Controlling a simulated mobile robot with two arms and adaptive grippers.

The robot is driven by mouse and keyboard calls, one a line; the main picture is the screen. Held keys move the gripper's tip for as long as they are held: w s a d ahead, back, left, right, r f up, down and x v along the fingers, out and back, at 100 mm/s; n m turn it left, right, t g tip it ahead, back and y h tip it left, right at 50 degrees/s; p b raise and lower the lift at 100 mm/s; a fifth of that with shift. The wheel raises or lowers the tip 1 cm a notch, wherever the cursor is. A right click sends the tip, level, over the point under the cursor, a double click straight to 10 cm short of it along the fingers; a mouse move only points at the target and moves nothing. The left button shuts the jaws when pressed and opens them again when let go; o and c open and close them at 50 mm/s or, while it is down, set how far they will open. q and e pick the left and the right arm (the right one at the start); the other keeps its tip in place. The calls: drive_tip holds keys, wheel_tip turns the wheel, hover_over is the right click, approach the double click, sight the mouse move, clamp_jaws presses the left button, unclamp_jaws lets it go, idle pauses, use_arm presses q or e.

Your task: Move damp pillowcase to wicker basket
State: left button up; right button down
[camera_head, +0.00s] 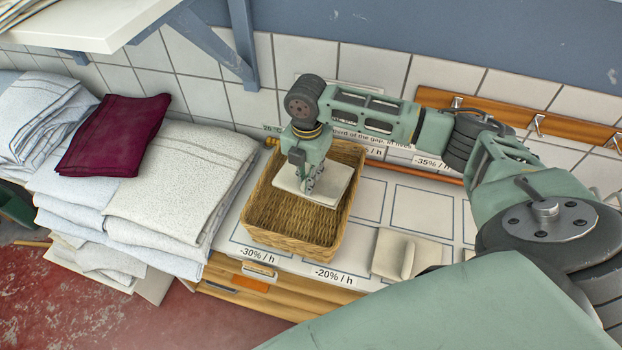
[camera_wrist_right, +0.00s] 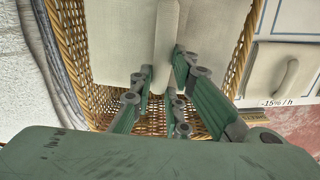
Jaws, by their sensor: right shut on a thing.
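The pillowcase (camera_head: 335,187) is a cream, flat square with a raised ridge. It is inside the wicker basket (camera_head: 265,222), within its walls. My right gripper (camera_head: 309,186) points down into the basket and is shut on the pillowcase's ridge. In the right wrist view the pillowcase (camera_wrist_right: 120,40) spreads to both sides of the ridge, with my right gripper's fingers (camera_wrist_right: 164,68) on either side of it. Basket weave (camera_wrist_right: 244,50) shows around it. I cannot tell whether the pillowcase touches the basket floor. My left gripper is not in view.
A similar cream piece with a ridge (camera_head: 405,256) lies right of the basket on the marked counter (camera_head: 420,211). White folded linen stacks (camera_head: 175,178) and a maroon cloth (camera_head: 113,135) stand close left. A hook rail (camera_head: 500,102) runs along the tiled wall behind.

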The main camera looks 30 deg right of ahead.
drive_tip(key=c, duration=1.6)
unclamp_jaws()
drive_tip(key=shift+r, duration=0.1)
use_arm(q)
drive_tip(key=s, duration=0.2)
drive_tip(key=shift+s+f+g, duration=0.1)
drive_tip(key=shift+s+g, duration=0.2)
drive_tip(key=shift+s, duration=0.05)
use_arm(e)
wheel_tip(320, 180, up, 12)
drive_tip(key=shift+f, duration=0.1)
drive_tip(key=shift+f, duration=0.1)
